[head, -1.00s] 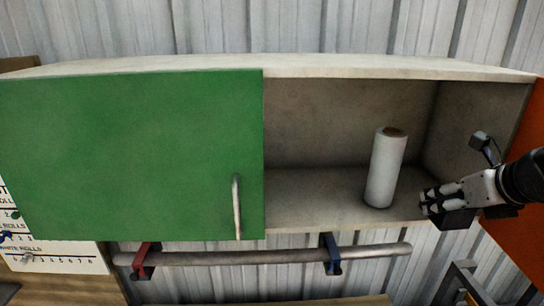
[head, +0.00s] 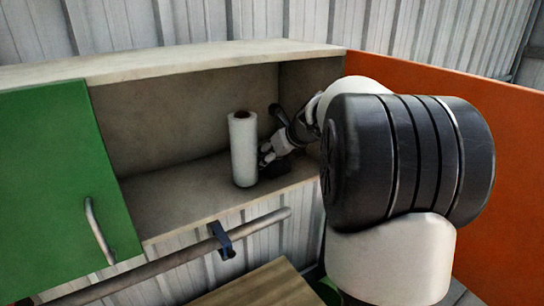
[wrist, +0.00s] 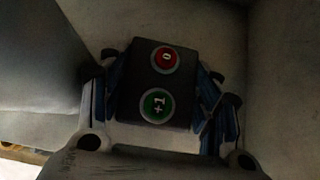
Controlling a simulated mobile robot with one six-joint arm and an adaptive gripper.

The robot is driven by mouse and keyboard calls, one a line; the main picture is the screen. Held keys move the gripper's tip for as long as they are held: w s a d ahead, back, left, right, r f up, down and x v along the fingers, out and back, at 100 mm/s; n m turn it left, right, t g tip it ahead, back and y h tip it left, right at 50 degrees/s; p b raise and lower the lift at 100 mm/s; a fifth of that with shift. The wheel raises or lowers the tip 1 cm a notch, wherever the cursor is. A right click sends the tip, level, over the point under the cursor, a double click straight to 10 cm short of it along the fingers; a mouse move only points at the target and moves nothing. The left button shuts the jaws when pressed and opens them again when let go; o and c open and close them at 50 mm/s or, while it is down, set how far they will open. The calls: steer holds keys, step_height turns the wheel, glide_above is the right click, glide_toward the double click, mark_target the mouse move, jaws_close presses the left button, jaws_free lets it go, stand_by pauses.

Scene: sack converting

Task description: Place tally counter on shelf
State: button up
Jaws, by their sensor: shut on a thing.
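The tally counter (wrist: 153,95) is a dark box with a red "0" button and a green "+1" button. In the wrist view my gripper (wrist: 160,100) is shut on it, one finger along each side. In the head view my gripper (head: 268,156) reaches into the right end of the open shelf (head: 180,199), just right of the white roll. The counter is hard to make out there. I cannot tell whether its underside touches the shelf board.
The white roll (head: 243,149) stands upright on the shelf, close to my gripper. A green door (head: 58,180) covers the left part, and an orange door (head: 440,85) stands open at right. A metal rail (head: 170,262) runs below. The shelf left of the roll is clear.

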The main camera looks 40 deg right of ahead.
steer(key=o, duration=1.4)
steer(key=shift+f, duration=0.1)
steer(key=shift+o, duration=0.2)
steer(key=shift+s+r, duration=0.1)
steer(key=shift+r, duration=0.25)
steer(key=v, duration=1.1)
steer(key=shift+s+r, duration=0.2)
steer(key=shift+s, duration=0.1)
steer(key=shift+a, duration=0.1)
